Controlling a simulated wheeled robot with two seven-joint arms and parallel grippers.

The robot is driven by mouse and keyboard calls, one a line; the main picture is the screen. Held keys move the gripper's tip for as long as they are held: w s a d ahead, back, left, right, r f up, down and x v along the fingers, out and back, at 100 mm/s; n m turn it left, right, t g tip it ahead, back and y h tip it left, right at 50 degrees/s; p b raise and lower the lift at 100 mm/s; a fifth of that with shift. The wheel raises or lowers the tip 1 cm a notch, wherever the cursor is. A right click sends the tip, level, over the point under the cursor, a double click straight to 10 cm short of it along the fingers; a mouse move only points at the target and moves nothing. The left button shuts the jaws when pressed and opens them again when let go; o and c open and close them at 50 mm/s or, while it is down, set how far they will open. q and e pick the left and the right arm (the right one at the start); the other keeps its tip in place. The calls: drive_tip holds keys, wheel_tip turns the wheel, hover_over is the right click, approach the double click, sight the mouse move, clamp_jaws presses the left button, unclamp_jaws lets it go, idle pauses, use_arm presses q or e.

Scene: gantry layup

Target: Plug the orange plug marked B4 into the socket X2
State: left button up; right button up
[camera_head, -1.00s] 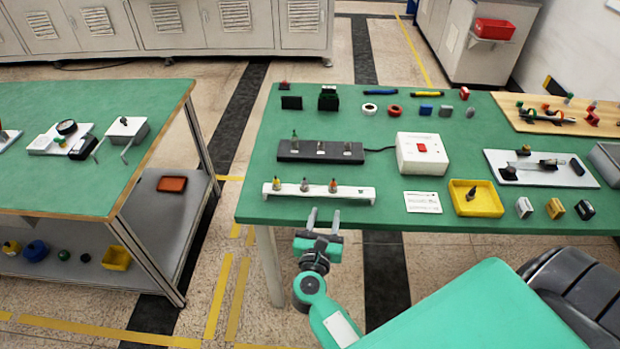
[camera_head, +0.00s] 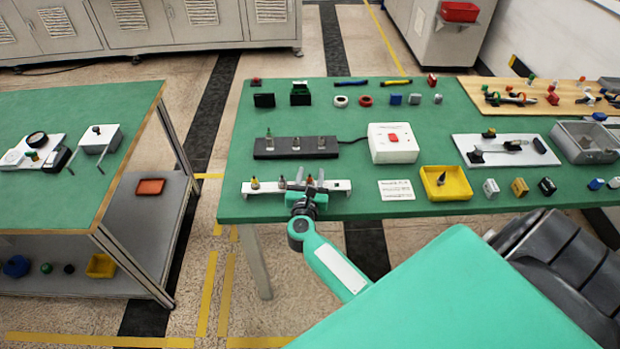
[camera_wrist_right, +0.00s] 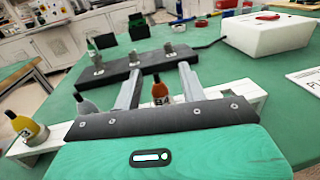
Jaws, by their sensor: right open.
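The orange plug (camera_head: 310,181) stands upright in the white rack (camera_head: 338,187) at the table's front edge; it also shows in the right wrist view (camera_wrist_right: 160,91). Its mark is too small to read. My right gripper (camera_head: 310,175) is open over the rack, with its fingers on either side of the orange plug and no visible grip on it. Behind the rack lies the black socket strip (camera_head: 284,153), with its sockets in a row. A green-topped plug (camera_wrist_right: 92,47) stands at the left socket. The middle and right sockets look free; their labels are unreadable. My left gripper is out of view.
A yellow plug (camera_head: 255,183) and a grey plug (camera_head: 282,183) stand in the rack left of the orange one. A white box with a red switch (camera_head: 393,143) is cabled to the strip. A yellow tray (camera_head: 445,191) and a paper card (camera_head: 396,190) lie to the right.

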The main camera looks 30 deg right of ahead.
drive_tip(key=shift+w+d, duration=0.3)
drive_tip(key=shift+c, duration=0.2)
clamp_jaws()
drive_tip(key=shift+r, duration=0.15)
